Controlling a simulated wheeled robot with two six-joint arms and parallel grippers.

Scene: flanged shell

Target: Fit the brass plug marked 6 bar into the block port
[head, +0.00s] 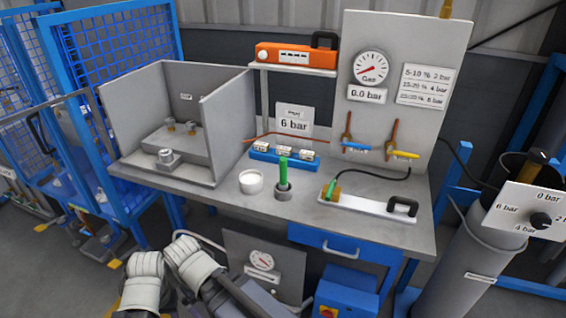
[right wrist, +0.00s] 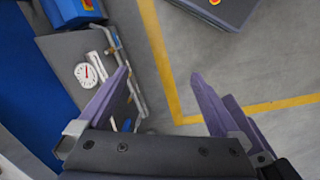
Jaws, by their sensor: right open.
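A blue rack (head: 262,156) stands mid-bench and holds several small pieces with white labels, too small to read; I cannot tell which is the plug marked 6 bar. A sign (head: 293,121) reading "6 bar" stands behind it. A small brass-coloured block (head: 336,193) with a green part sits at the left end of a white plate (head: 370,205); its port cannot be made out. My right gripper (right wrist: 157,73) is open and empty in the right wrist view, above the floor and away from the bench top. My left gripper is not in view.
A white bowl (head: 251,182) and a green-handled tool in a grey holder (head: 283,194) stand in front of the rack. A grey booth (head: 225,125) is at left. A gauge panel (head: 400,60) stands behind.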

